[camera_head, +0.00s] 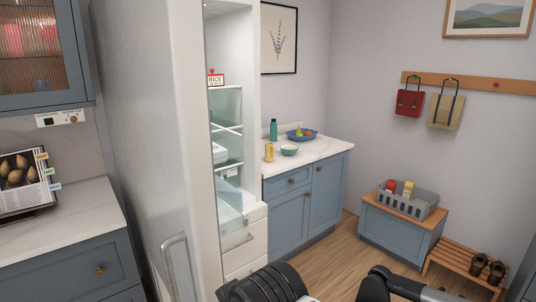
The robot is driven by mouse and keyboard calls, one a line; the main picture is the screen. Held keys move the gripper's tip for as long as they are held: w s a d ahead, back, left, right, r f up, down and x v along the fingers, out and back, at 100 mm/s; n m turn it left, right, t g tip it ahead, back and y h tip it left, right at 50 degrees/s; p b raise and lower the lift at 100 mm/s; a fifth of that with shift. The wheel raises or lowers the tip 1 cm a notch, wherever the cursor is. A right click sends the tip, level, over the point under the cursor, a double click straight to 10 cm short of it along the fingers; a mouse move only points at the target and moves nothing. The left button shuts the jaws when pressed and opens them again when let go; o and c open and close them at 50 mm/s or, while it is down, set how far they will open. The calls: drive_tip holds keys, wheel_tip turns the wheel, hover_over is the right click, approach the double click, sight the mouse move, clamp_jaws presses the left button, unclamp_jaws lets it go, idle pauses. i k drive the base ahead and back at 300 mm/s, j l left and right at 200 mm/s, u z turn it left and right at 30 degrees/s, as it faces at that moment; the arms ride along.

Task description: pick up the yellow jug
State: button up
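The yellow jug (269,152) stands upright on the white countertop (327,147) of the blue cabinet, near its left end beside the tall white fridge. It is small in the view, and I cannot make out its handle. Nothing hides it. Dark parts of my arm show at the bottom edge, well apart from the jug. My gripper is not in view.
A teal bowl (289,151) stands close right of the jug. A teal bottle (273,130) and a blue fruit dish (297,136) are behind. The open fridge (172,120) flanks the counter's left. A storage bench (385,229) stands right; wooden floor lies between.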

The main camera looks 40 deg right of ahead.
sight(269, 149)
drive_tip(key=i+l, duration=0.15)
drive_tip(key=l, duration=0.25)
drive_tip(key=i+l, duration=0.1)
drive_tip(key=l, duration=0.3)
drive_tip(key=i+l, duration=0.15)
drive_tip(key=l, duration=0.25)
drive_tip(key=i+l, duration=0.1)
drive_tip(key=l, duration=0.25)
drive_tip(key=i+l, duration=0.15)
drive_tip(key=l, duration=0.25)
drive_tip(key=i+l, duration=0.15)
drive_tip(key=l, duration=0.25)
drive_tip(key=i+l, duration=0.1)
drive_tip(key=l, duration=0.3)
drive_tip(key=i+l, duration=0.2)
drive_tip(key=l, duration=0.2)
drive_tip(key=i+l, duration=0.2)
drive_tip(key=l, duration=0.2)
drive_tip(key=i+l, duration=0.2)
drive_tip(key=l, duration=0.2)
drive_tip(key=i+l, duration=0.2)
drive_tip(key=l, duration=0.15)
drive_tip(key=i+l, duration=0.2)
drive_tip(key=l, duration=0.2)
drive_tip(key=i+l, duration=0.2)
drive_tip(key=l, duration=0.2)
drive_tip(key=i+l, duration=0.15)
drive_tip(key=l, duration=0.25)
drive_tip(key=i+u, duration=0.05)
